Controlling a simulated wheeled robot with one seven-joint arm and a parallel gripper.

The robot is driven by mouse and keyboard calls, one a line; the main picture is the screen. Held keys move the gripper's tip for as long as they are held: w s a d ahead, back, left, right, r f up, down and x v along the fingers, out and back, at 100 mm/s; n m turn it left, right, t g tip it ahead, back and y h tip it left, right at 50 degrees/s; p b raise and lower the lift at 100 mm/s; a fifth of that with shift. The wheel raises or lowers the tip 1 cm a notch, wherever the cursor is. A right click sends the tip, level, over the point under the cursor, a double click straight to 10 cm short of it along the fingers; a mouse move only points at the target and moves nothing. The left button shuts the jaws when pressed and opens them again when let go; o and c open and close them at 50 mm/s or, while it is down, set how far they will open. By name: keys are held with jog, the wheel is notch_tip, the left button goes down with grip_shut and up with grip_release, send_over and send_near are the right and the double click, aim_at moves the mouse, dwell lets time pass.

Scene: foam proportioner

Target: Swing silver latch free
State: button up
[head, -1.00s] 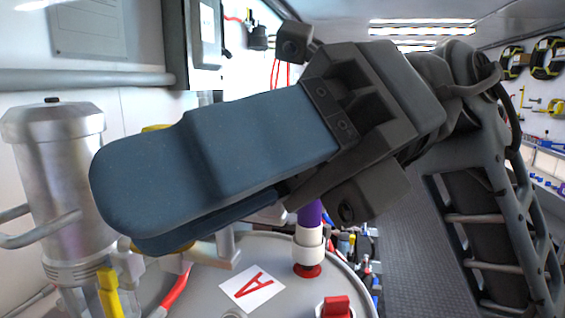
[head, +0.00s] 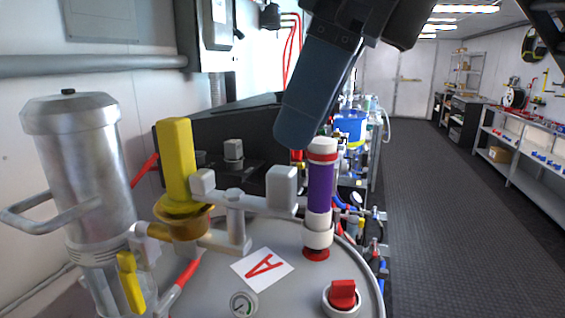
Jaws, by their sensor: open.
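My gripper (head: 300,138), with long blue fingers pointing down, hangs in the upper middle of the head view. It is open and touches nothing I can make out. It is just above and behind the purple cylinder (head: 320,190) on the grey tank lid (head: 210,285). A silver canister (head: 72,160) stands at the left with a bent silver bar (head: 32,222) sticking out. A grey upright block (head: 282,190) and a silver post (head: 236,215) stand on the lid's pipework. I cannot tell for sure which silver part is the latch.
A yellow handle (head: 177,160) rises from the lid, and a smaller yellow lever (head: 130,280) is at the canister's foot. A red knob (head: 342,294) and a gauge (head: 243,304) are at the front. The dark aisle floor (head: 445,215) at right is clear.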

aim_at(283, 169)
jog(key=p+x, duration=0.1)
jog(key=x, duration=0.5)
jog(key=shift+a+f, duration=0.15)
jog(key=shift+f, duration=0.15)
jog(key=shift+c, duration=0.3)
grip_shut()
